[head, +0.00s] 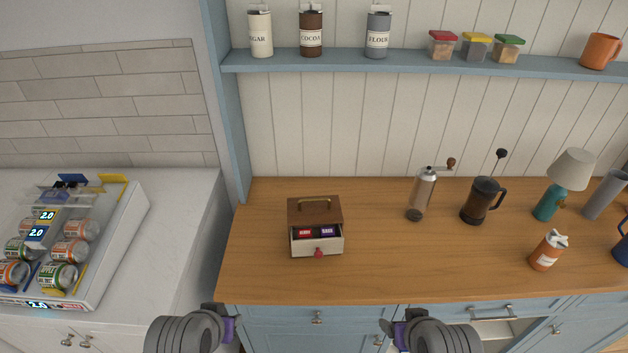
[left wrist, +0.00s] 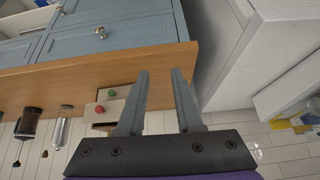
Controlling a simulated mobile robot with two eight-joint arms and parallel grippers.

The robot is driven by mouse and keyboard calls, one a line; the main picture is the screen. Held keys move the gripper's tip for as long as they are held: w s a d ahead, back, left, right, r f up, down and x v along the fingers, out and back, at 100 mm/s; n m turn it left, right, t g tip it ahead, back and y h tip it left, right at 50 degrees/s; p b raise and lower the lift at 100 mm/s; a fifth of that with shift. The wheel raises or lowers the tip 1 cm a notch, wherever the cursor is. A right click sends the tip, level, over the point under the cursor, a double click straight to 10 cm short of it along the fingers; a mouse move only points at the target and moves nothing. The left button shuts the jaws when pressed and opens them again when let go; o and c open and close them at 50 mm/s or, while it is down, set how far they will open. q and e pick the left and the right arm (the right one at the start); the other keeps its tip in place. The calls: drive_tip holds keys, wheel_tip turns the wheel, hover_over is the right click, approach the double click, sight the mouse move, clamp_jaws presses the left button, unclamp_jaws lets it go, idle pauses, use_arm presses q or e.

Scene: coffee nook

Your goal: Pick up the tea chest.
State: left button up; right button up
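The tea chest (head: 297,240) is a small cream box with a brown wooden top and a carrying handle. It stands on the wooden counter, left of the middle. Its front drawer with a red knob is pulled out and shows red and purple packets. My left gripper (left wrist: 162,72) is open and empty, apart from the chest.
A coffee grinder (head: 422,194), a dark press (head: 480,200), a bottle (head: 547,251) and a lamp (head: 562,190) stand to the chest's right. A can rack (head: 125,235) is on the white counter at left. A shelf (head: 400,66) runs above. Counter around the chest is clear.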

use_arm(q)
drive_tip(key=w+r+m, duration=0.1)
drive_tip(key=w+r, duration=0.1)
drive_tip(key=w+d+r+m, duration=0.1)
drive_tip(key=w+r, duration=0.2)
drive_tip(key=w+d+r+m+g+b, duration=0.1)
drive_tip(key=w+r, duration=0.1)
drive_tip(key=w, duration=0.1)
drive_tip(key=shift+w+d+r+m, duration=0.2)
drive_tip(key=shift+d+r+m, duration=0.05)
drive_tip(key=shift+r+m, duration=0.15)
drive_tip(key=shift+c, duration=0.2)
wheel_tip(320, 180, up, 5)
drive_tip(key=m+g+b, duration=0.3)
drive_tip(key=m, duration=1)
hover_over(313, 200)
drive_tip(key=s, duration=0.2)
drive_tip(key=x, duration=0.4)
drive_tip(key=shift+a+f+b, duration=0.15)
drive_tip(key=shift+f+b, duration=0.15)
drive_tip(key=x, duration=0.5)
drive_tip(key=shift+w+d+f, duration=0.2)
drive_tip(key=shift+f, duration=0.05)
use_arm(e)
drive_tip(key=s+f, duration=0.4)
drive_tip(key=f, duration=0.3)
drive_tip(key=shift+f+g, duration=0.35)
drive_tip(key=shift+g, duration=0.05)
use_arm(q)
clamp_jaws()
